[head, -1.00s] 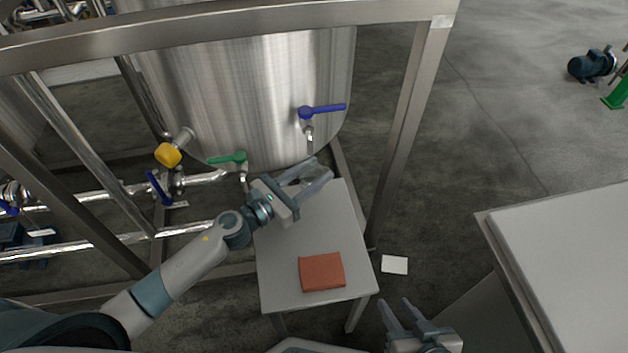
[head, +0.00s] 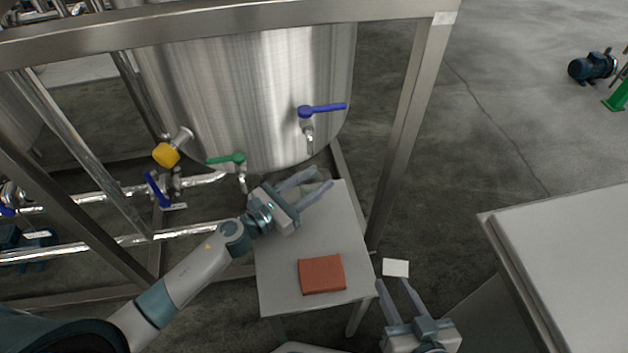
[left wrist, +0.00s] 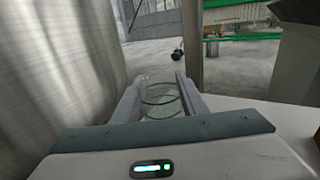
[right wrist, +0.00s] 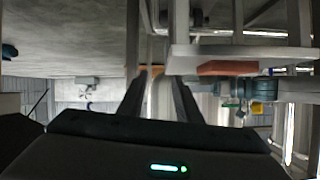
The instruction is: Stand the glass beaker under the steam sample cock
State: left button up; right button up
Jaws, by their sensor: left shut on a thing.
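My left gripper (head: 322,178) is shut on the clear glass beaker (left wrist: 160,98), which shows between its fingers in the left wrist view. The beaker is faint in the head view. The gripper is over the far end of a small grey table (head: 279,285), below and near the blue-handled cock (head: 308,113) on the steel tank. A green-handled cock (head: 238,158) is further left on the tank. I cannot tell from any label which is the steam cock. My right gripper (head: 394,283) is open and empty, right of the table's near end.
A folded orange-red cloth (head: 322,274) lies on the near part of the small table. A steel frame post (head: 402,125) stands right of the tank. A large pale worktop (head: 570,255) is at the right. A white card (head: 395,267) appears on the floor.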

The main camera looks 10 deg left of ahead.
pick_arm(q)
jog(key=shift+f, duration=0.1)
jog(key=o, duration=1.1)
jog(key=shift+o, duration=0.2)
pick_arm(e)
jog(key=shift+w+a+r, duration=0.1)
jog(key=shift+r, duration=0.2)
pick_arm(q)
jog(key=v, duration=0.3)
jog(key=b+v, duration=0.1)
jog(key=v, duration=0.6)
jog(key=shift+s+a, duration=0.65)
jog(key=shift+s, duration=0.15)
pick_arm(e)
jog(key=shift+w+a+r+t+y, duration=0.2)
jog(key=shift+r+t, duration=0.25)
jog(key=shift+r, duration=0.15)
jog(key=shift+w+a+r+t+y, duration=0.1)
jog(key=shift+w+a+r+t, duration=0.1)
jog(key=shift+r+t, duration=0.3)
jog(key=shift+w+a+r+t+y, duration=0.1)
jog(key=shift+w+a+r+t, duration=0.2)
jog(key=shift+r, duration=0.35)
pick_arm(q)
jog(key=shift+r, duration=0.2)
pick_arm(e)
jog(key=shift+s+d, duration=0.1)
